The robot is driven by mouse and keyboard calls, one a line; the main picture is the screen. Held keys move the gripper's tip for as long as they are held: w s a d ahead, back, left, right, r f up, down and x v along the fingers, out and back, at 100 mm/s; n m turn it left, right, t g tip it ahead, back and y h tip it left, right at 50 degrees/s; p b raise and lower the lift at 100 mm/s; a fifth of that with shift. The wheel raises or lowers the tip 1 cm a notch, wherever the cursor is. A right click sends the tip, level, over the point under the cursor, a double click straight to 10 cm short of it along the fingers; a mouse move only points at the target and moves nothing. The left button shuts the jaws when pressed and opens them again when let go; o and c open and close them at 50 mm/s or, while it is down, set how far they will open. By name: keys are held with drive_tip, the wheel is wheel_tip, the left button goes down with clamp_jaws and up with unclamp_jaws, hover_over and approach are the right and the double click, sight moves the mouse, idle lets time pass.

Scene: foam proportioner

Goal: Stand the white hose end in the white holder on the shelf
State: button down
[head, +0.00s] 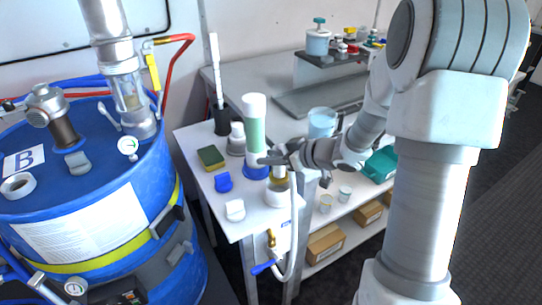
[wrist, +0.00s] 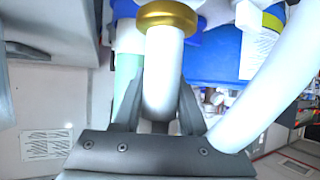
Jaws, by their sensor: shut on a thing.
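My gripper (head: 268,160) is shut on the white hose end (wrist: 164,75), which sits between its two fingers in the wrist view. A brass ring (wrist: 168,17) goes around the hose end just beyond the fingertips. In the head view the gripper is over the small white shelf (head: 200,178), and a brass part (head: 279,172) shows just under it. The low round white holder (head: 276,198) is directly below that part. I cannot tell whether the hose end is inside the holder or above it. The white hose (head: 295,225) hangs down over the shelf's front edge.
A green-and-white cylinder (head: 254,125) on a blue base stands close behind the gripper. A green-yellow sponge (head: 211,157), a blue clip (head: 223,182) and a white clip (head: 235,210) lie to the left. A large blue drum (head: 150,225) stands left of the shelf.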

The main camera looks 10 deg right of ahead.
sight(284, 175)
drive_tip(key=shift+f+b, duration=2.75)
drive_tip(key=shift+b, duration=0.2)
drive_tip(key=shift+r+p, duration=0.1)
drive_tip(key=shift+p, duration=0.65)
drive_tip(key=shift+f+b, duration=0.4)
drive_tip(key=shift+f, duration=0.35)
drive_tip(key=c, duration=0.8)
unclamp_jaws()
drive_tip(key=shift+o, duration=0.2)
drive_tip(key=p+v, duration=0.3)
drive_tip(key=v, duration=0.1)
drive_tip(key=shift+r, duration=0.15)
drive_tip(key=shift+p+v, duration=2.3)
drive_tip(key=shift+v, duration=0.7)
drive_tip(key=shift+s+d, duration=0.3)
drive_tip(key=shift+s, duration=0.1)
